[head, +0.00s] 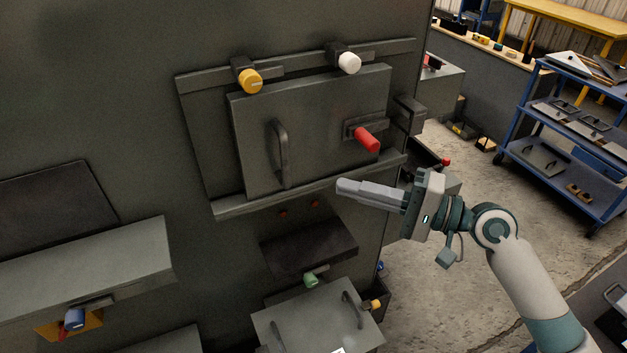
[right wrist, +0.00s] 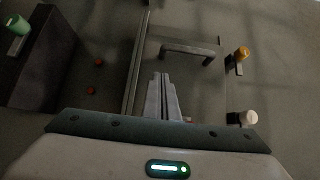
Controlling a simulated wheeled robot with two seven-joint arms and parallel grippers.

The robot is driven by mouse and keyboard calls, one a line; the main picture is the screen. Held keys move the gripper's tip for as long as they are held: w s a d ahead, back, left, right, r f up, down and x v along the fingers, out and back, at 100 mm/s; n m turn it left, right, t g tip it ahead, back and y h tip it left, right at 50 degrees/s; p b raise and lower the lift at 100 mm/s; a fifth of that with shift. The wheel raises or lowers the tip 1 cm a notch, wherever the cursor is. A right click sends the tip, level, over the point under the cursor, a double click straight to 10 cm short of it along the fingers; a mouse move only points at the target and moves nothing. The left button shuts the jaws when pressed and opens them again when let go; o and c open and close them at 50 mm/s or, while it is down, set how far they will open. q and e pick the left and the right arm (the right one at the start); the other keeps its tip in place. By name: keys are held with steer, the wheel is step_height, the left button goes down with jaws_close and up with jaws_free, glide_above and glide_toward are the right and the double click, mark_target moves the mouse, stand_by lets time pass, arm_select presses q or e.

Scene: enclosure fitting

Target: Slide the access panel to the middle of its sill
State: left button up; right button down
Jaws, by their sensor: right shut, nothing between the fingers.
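The access panel (head: 315,120) is a grey plate with an upright bar handle (head: 280,153) on its left part and a red-gripped lever (head: 366,139) on its right part. It stands upright on its sill (head: 235,207), with a wider bare strip at its left than at its right. My right gripper (head: 340,187) is shut and empty, in front of the sill below the panel's right part. In the right wrist view, its closed fingers (right wrist: 159,78) point between the sill (right wrist: 138,60) and the handle (right wrist: 187,50); I see no contact. My left gripper is not in view.
A yellow knob (head: 250,81) and a white knob (head: 349,63) sit on the upper rail. A dark block (head: 410,114) stands out right of the panel. Below are a dark ledge (head: 310,248), a green knob (head: 311,280) and another handled plate (head: 318,322). A blue cart (head: 575,150) stands at right.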

steer(key=a+p, duration=0.4)
steer(key=a, duration=0.3)
steer(key=shift+w+a, duration=0.15)
steer(key=shift+w, duration=0.05)
